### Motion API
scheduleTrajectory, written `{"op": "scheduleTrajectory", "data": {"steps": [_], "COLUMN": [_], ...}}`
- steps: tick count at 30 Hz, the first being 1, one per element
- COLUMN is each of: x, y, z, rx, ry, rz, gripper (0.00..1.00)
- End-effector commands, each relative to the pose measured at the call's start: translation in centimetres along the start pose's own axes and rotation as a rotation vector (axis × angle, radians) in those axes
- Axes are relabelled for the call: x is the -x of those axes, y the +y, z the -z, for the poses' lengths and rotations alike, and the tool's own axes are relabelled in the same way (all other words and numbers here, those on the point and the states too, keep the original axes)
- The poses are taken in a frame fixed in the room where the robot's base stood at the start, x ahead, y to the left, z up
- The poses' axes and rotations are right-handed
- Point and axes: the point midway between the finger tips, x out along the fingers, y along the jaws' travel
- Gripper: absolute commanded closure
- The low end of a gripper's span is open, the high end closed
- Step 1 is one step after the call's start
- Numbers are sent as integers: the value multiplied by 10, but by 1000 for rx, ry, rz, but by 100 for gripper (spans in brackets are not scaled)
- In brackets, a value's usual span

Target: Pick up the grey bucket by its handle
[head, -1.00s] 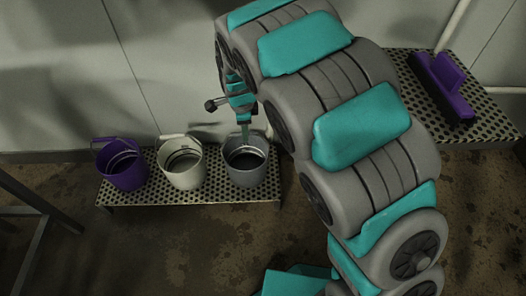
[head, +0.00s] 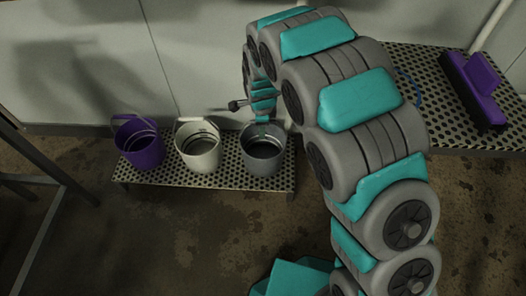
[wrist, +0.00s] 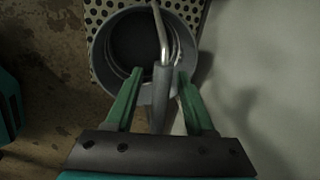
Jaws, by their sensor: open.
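The grey bucket (head: 262,164) stands upright on a perforated metal shelf, rightmost of three buckets. In the wrist view I look down into the grey bucket (wrist: 96,58), and its metal handle (wrist: 162,35) with a grey grip runs up through the middle of the picture. My gripper (head: 262,122) hangs just above the bucket in the head view. In the wrist view my gripper (wrist: 160,74) is open, its two green fingers on either side of the handle's grip with a gap on each side. The handle is hard to make out in the head view.
A white bucket (head: 198,153) stands close to the left, with a purple bucket (head: 140,149) beyond it. The perforated shelf (head: 215,179) backs onto a pale wall. A second perforated shelf at right holds a purple squeegee-like tool (head: 474,88).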

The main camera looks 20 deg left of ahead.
Motion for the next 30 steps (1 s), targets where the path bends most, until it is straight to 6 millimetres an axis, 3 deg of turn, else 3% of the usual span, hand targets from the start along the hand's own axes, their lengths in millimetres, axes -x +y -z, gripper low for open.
{"op": "scheduleTrajectory", "data": {"steps": [2, 15, 30], "x": [0, 0, 0], "y": [0, 0, 0], "z": [0, 0, 0], "rx": [0, 0, 0], "ry": [0, 0, 0], "rz": [0, -1, -1], "gripper": [49, 99, 100]}}
